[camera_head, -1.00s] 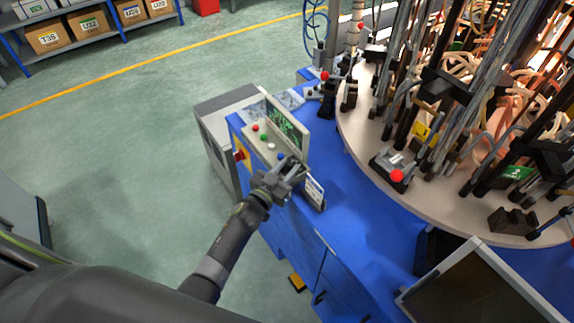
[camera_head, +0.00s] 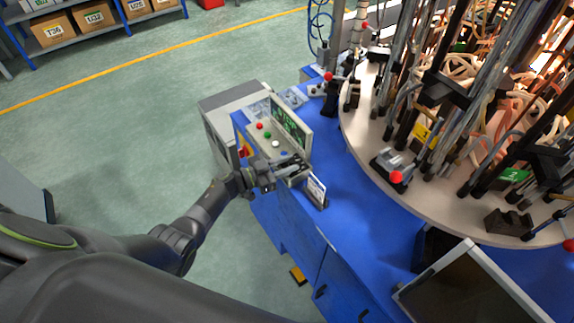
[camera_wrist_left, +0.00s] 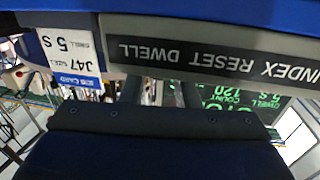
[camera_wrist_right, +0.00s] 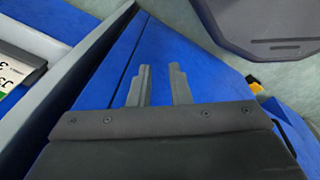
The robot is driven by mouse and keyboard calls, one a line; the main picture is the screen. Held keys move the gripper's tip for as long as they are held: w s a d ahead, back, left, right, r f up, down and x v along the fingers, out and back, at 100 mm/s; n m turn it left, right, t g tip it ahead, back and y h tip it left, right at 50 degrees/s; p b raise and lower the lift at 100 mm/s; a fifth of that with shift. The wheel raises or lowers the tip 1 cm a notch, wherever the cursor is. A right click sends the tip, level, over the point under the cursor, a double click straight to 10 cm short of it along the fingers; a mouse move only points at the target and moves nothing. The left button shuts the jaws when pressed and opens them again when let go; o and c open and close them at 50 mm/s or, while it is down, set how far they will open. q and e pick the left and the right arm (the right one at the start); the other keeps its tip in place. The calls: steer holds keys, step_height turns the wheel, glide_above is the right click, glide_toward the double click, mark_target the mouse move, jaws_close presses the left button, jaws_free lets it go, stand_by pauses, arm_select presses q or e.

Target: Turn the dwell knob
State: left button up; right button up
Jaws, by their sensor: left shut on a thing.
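The control box has a sloped button panel (camera_head: 262,135) with red, green, white and blue buttons and a green-lit screen (camera_head: 290,120). My left gripper (camera_head: 297,169) is at the panel's near end, its fingers shut. The dwell knob itself is hidden by the fingers and panel edge. In the left wrist view, my left fingers (camera_wrist_left: 155,92) reach behind the upside-down label strip (camera_wrist_left: 210,58), reading INDEX RESET DWELL. The screen there (camera_wrist_left: 240,98) shows DWELL 5 S and COUNT 120. My right gripper (camera_wrist_right: 160,85) is open and empty in the right wrist view.
A job card (camera_wrist_left: 70,55) reading J47, dwell 5 S, stands beside the panel; its stand (camera_head: 317,190) is close to my left gripper. The round turntable (camera_head: 370,135) with glass tubing and hoses is to the right. A dark monitor (camera_head: 470,290) is at lower right.

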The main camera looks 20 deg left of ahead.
stand_by(0.4)
arm_select(q)
steer(key=o, duration=0.7)
steer(key=b+v, duration=0.2)
steer(key=v, duration=1.5)
steer(key=shift+s+a, duration=0.15)
steer(key=shift+s, duration=0.05)
